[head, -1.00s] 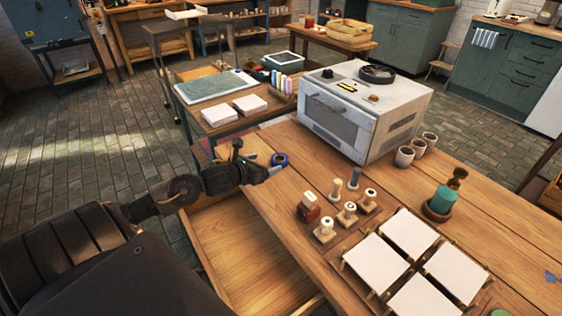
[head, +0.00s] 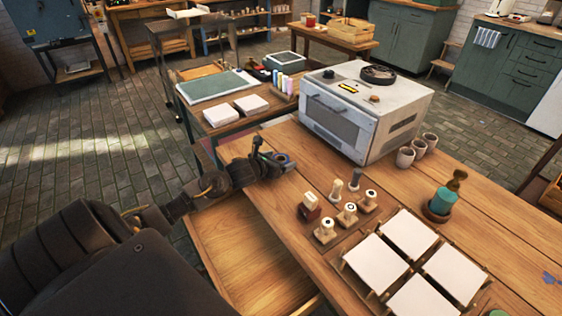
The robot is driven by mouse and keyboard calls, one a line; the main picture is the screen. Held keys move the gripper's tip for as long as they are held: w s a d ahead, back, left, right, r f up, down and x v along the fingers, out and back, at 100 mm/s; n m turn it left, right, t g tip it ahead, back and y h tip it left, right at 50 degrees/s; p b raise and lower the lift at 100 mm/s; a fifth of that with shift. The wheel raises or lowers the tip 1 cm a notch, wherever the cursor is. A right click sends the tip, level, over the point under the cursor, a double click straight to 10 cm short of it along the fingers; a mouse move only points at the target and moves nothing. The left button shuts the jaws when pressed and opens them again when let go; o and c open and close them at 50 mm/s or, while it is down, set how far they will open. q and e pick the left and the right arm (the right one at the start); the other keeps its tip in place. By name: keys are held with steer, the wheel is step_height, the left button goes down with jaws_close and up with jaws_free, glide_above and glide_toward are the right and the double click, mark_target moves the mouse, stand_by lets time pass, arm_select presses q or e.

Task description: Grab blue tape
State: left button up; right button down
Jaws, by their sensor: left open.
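The blue tape (head: 280,158) is a small roll lying on the wooden table near its left edge, left of the white oven. My left gripper (head: 277,165) is at the tape, with its fingers open and overlapping it in the head view. The gripper hides part of the roll, and I cannot tell whether the fingers touch it. My right gripper is out of view.
The white oven (head: 357,117) stands behind and right of the tape. Several wooden stamps (head: 326,231) and white tiles (head: 375,262) are nearer on the table (head: 285,210). An open drawer (head: 240,255) lies below my left arm. Cups (head: 405,157) stand right of the oven.

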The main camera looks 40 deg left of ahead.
arm_select(q)
steer(key=c, duration=1)
steer(key=shift+c, duration=0.2)
steer(key=shift+r, duration=0.1)
steer(key=shift+r, duration=0.55)
steer(key=s+d+r, duration=0.8)
steer(key=s+r, duration=0.3)
steer(key=r, duration=0.1)
steer(key=shift+s+d, duration=0.15)
steer(key=shift+s, duration=0.05)
